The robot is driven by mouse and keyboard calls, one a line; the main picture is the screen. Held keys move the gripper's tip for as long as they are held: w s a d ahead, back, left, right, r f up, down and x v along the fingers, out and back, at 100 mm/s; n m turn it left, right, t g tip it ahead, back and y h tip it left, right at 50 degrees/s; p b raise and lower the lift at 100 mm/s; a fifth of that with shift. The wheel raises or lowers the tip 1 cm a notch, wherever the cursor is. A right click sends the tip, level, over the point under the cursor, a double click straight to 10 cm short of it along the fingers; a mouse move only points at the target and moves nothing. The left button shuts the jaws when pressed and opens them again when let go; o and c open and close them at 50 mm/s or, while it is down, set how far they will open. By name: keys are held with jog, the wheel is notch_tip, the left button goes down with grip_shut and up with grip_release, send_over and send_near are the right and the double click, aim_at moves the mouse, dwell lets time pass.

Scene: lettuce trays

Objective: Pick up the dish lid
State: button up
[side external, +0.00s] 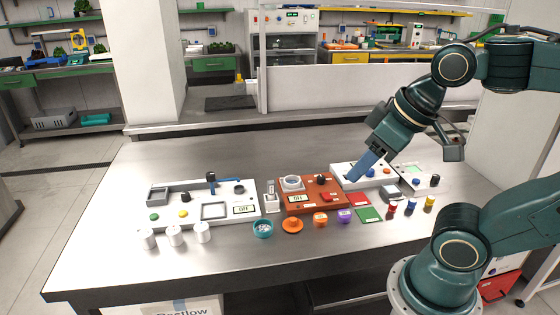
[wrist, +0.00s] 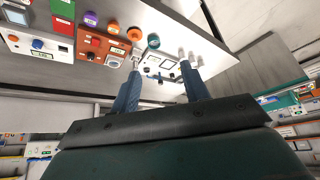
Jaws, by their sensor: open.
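An orange round lid with a small raised knob (side external: 292,225) lies flat on the steel table, in front of the orange-red device; I take it to be the dish lid. It also shows in the wrist view (wrist: 134,34). A teal dish (side external: 263,228) with pale contents stands uncovered just left of it, and shows in the wrist view too (wrist: 153,41). My gripper (side external: 356,174) is open, with blue fingers, near the white device right of the lid and farther back. The wrist view shows empty space between its fingers (wrist: 161,69).
An orange-red device (side external: 308,207) stands behind the lid. Orange (side external: 320,220) and purple (side external: 344,216) containers stand right of it. White cups (side external: 174,236) and a white panel (side external: 235,218) are at left. The table's front strip (side external: 300,258) is clear.

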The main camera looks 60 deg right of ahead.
jog(key=shift+w, duration=0.1)
dwell(0.7)
jog(key=w+d+f+n+g, duration=0.2)
jog(key=w+d+f+n, duration=0.3)
jog(key=w, duration=0.5)
jog(key=w+d+f+n+y, duration=0.1)
jog(key=w+d+f, duration=0.1)
jog(key=d+f, duration=0.1)
jog(key=w+d+f+n+y, duration=0.1)
jog(key=w+d+f, duration=0.1)
jog(key=f, duration=0.3)
jog(key=w+d+f+n+y, duration=0.1)
jog(key=w+d+f+n, duration=0.1)
jog(key=d+f, duration=0.2)
jog(key=shift+d+f, duration=0.2)
jog(key=shift+d, duration=0.2)
jog(key=shift+w, duration=0.1)
send_over(293, 223)
jog(key=s+d, duration=0.1)
jog(key=d, duration=0.2)
jog(key=shift+a+f, duration=0.15)
jog(key=shift+f, duration=3.85)
